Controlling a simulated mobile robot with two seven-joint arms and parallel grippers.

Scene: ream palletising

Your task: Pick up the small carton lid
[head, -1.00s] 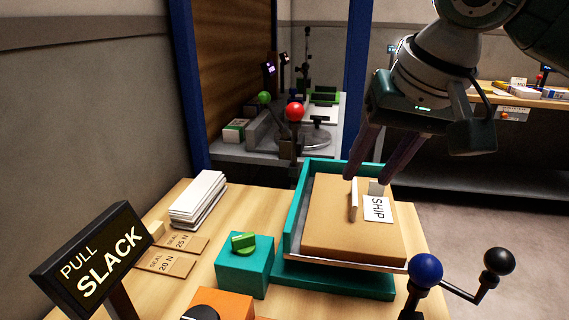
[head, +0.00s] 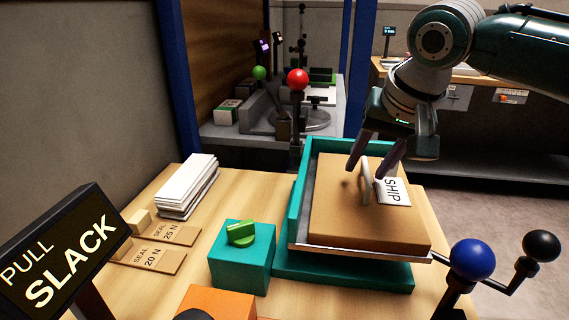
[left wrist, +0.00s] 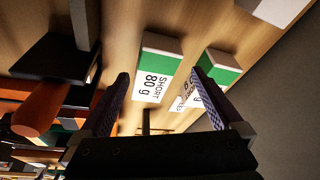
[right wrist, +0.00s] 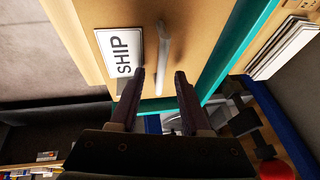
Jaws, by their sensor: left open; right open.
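The small carton lid (head: 335,215) is a flat brown top with a white SHIP label (head: 393,191) and a pale upright handle (head: 366,187). It sits in a teal corner frame on the bench. My right gripper (head: 364,173) is open above the lid, with its fingertips on either side of the handle's upper part. In the right wrist view, the handle (right wrist: 162,58) lies in line with the gap between the fingers; I cannot tell whether they touch it. My left gripper (left wrist: 161,76) is open and empty, out of the head view.
The teal frame (head: 294,205) walls the lid's left and back. A teal box with a green knob (head: 242,265), seal cards (head: 160,246), white sheets (head: 187,187) and a blue-balled lever (head: 472,260) surround it. Green-and-white reams (left wrist: 158,68) lie before my left gripper.

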